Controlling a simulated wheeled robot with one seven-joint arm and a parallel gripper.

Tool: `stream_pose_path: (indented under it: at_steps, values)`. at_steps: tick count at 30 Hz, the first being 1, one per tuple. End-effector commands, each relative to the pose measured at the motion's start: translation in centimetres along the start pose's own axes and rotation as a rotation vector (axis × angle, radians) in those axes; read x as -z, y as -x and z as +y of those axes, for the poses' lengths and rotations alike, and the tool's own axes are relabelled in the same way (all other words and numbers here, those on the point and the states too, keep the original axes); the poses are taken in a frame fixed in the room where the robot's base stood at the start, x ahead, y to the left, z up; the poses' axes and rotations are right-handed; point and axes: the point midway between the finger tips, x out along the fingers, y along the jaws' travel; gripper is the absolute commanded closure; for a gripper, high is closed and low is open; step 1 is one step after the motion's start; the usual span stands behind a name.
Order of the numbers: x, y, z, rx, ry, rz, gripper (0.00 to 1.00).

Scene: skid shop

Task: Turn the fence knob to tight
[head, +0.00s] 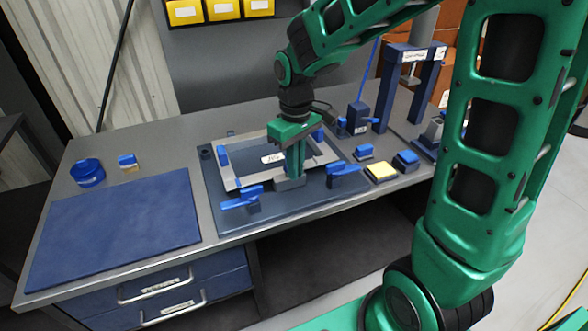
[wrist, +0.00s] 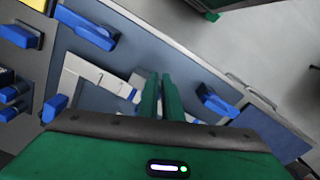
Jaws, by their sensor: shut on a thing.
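My gripper (head: 292,178) points down at the front side of a pale grey frame (head: 231,182) on a dark blue plate (head: 300,206). Its fingers are closed low over a small grey block (head: 284,185) at the frame's front edge. The fence knob appears to be between the fingertips; the fingers hide it, so its setting cannot be read. In the wrist view the two green fingers (wrist: 161,97) stand close together over the pale frame (wrist: 98,75).
Blue clamps (head: 241,198) and (head: 343,169) stand close on both sides of my gripper. A blue mat (head: 115,225) at left is clear. A blue round container (head: 87,172) stands behind it.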

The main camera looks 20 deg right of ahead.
Motion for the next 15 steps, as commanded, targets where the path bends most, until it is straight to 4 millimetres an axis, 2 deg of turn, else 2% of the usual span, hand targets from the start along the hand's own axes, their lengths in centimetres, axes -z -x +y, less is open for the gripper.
stream_pose_path:
  at_steps: [2, 3, 5, 6, 15]
  values:
    - [0.71, 0.36, -0.13, -0.002, 0.008, 0.019, 1.00]
    - [0.73, 0.37, -0.12, -0.002, 0.008, 0.020, 0.85]
    - [0.74, 0.38, -0.10, -0.002, 0.007, 0.020, 0.71]
    - [0.68, 0.36, -0.07, -0.002, 0.006, 0.019, 0.67]
    - [0.39, 0.36, 0.05, -0.003, 0.001, 0.011, 0.67]
